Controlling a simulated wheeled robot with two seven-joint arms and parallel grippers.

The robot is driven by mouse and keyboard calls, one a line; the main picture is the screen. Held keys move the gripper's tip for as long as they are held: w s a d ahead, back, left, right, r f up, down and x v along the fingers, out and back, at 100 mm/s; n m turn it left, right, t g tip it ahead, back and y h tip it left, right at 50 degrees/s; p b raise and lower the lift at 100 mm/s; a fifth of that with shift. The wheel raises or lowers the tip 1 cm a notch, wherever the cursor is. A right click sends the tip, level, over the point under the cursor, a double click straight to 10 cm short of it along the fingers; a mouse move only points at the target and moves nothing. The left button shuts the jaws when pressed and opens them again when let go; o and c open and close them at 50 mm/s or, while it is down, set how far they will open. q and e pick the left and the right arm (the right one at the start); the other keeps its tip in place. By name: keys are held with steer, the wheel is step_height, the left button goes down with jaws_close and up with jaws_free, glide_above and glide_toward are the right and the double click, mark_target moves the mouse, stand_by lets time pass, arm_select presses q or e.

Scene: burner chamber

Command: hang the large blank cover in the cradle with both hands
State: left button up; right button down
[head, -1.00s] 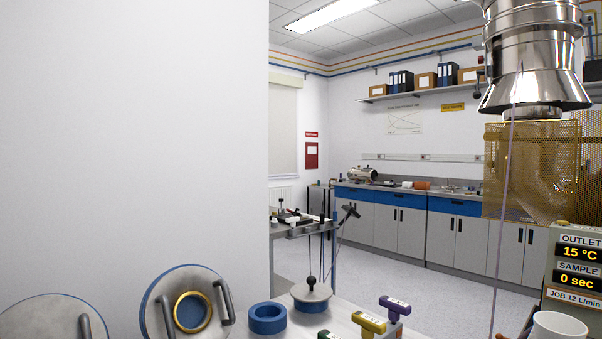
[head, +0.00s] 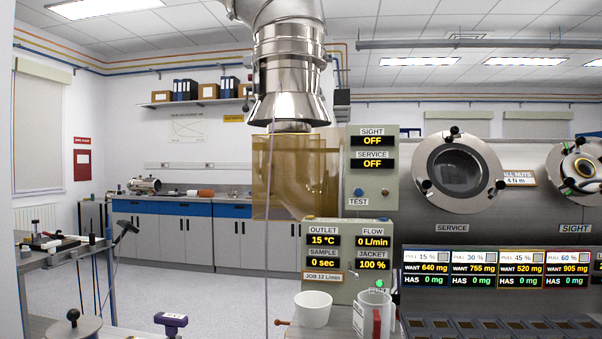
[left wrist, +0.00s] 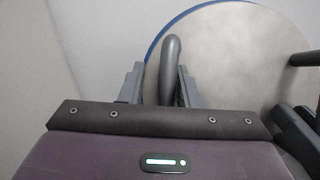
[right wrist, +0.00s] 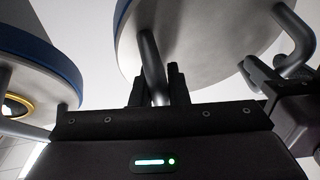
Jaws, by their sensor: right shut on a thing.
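The large blank cover (left wrist: 235,75) is a pale grey disc with a blue rim. It fills much of the left wrist view and also shows in the right wrist view (right wrist: 205,50), with two bar handles. My left gripper (left wrist: 160,78) has its fingers apart, one on each side of a handle (left wrist: 170,68), with gaps visible. My right gripper (right wrist: 157,82) is shut on the other handle (right wrist: 150,58). The head view shows neither gripper nor this cover. I cannot make out the cradle.
Another blue-rimmed cover with a brass ring (right wrist: 18,106) is close at left in the right wrist view. In the head view, the chamber has a service port (head: 456,170) and a sight port (head: 580,170). A beaker (head: 372,308) and white cup (head: 313,309) stand in front.

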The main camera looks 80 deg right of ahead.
arm_select(q)
steer(key=shift+o, duration=0.8)
steer(key=shift+d, duration=0.1)
arm_select(e)
steer(key=shift+r, duration=0.45)
arm_select(q)
steer(key=shift+f, duration=0.15)
arm_select(e)
steer(key=c, duration=1.6)
jaws_free()
steer(key=shift+f, duration=0.15)
steer(key=shift+c, duration=0.2)
arm_select(q)
steer(key=shift+s, duration=0.15)
arm_select(e)
steer(key=o, duration=0.3)
steer(key=shift+s+a, duration=0.1)
steer(key=shift+s, duration=0.05)
steer(key=shift+f, duration=0.1)
arm_select(q)
steer(key=o, duration=0.8)
steer(key=shift+o, duration=0.2)
arm_select(e)
steer(key=shift+o, duration=0.3)
